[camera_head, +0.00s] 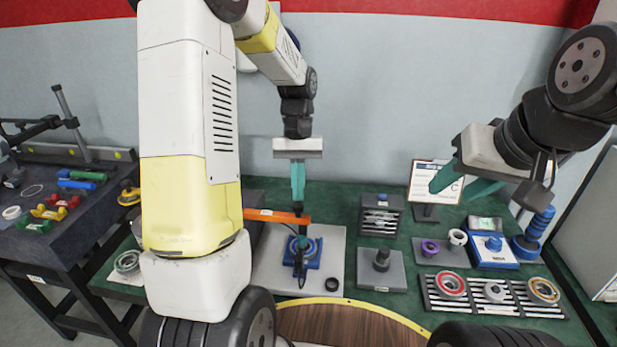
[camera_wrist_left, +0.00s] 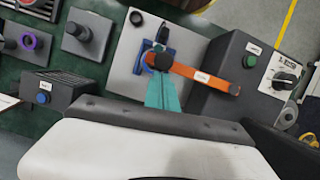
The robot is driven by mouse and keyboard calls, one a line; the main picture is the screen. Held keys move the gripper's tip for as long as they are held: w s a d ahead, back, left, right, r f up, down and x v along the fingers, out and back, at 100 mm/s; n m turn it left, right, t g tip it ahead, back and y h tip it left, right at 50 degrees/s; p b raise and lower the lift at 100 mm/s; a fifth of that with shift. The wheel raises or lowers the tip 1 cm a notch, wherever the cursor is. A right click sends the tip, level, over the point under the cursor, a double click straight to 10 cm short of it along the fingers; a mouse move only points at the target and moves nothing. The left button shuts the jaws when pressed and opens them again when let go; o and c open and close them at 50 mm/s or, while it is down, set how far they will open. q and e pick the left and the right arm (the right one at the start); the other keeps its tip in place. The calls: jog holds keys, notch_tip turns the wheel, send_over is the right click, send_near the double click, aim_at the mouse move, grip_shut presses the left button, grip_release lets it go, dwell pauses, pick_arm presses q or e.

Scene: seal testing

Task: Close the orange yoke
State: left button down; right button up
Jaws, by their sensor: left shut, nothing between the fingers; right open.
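The orange yoke (camera_head: 277,215) is a flat bar with a white label, reaching across a blue fixture (camera_head: 304,252) on a light grey plate. In the left wrist view the orange yoke (camera_wrist_left: 207,79) runs from a dark knob over the blue fixture (camera_wrist_left: 152,56) towards a dark control box. My left gripper (camera_head: 298,204) points down, its teal fingers together and empty, right by the bar's end. In the wrist view the left fingertips (camera_wrist_left: 162,80) are beside the bar's dark end; I cannot tell whether they touch it. My right gripper (camera_head: 451,184) is open and empty, raised at the right.
The control box (camera_wrist_left: 258,75) with a green button and a dial stands beside the plate (camera_head: 331,250). To the right are a grey block with a post (camera_head: 382,265), a slotted rack (camera_head: 448,297) with rings, and a blue pump-like device (camera_head: 535,230). My left arm hides the table's left part.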

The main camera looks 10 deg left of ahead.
pick_arm(q)
jog(key=shift+s, duration=0.25)
jog(key=v, duration=0.7)
jog(key=s+r+m+t, duration=0.1)
jog(key=s+r+t, duration=0.3)
jog(key=s, duration=0.4)
jog(key=s+r+m+t+h, duration=0.1)
jog(key=s+r+t, duration=0.4)
jog(key=s, duration=0.4)
jog(key=shift+d+m+t+h, duration=0.3)
jog(key=shift+d+t, duration=0.1)
jog(key=shift+d, duration=0.1)
jog(key=shift+a, duration=0.15)
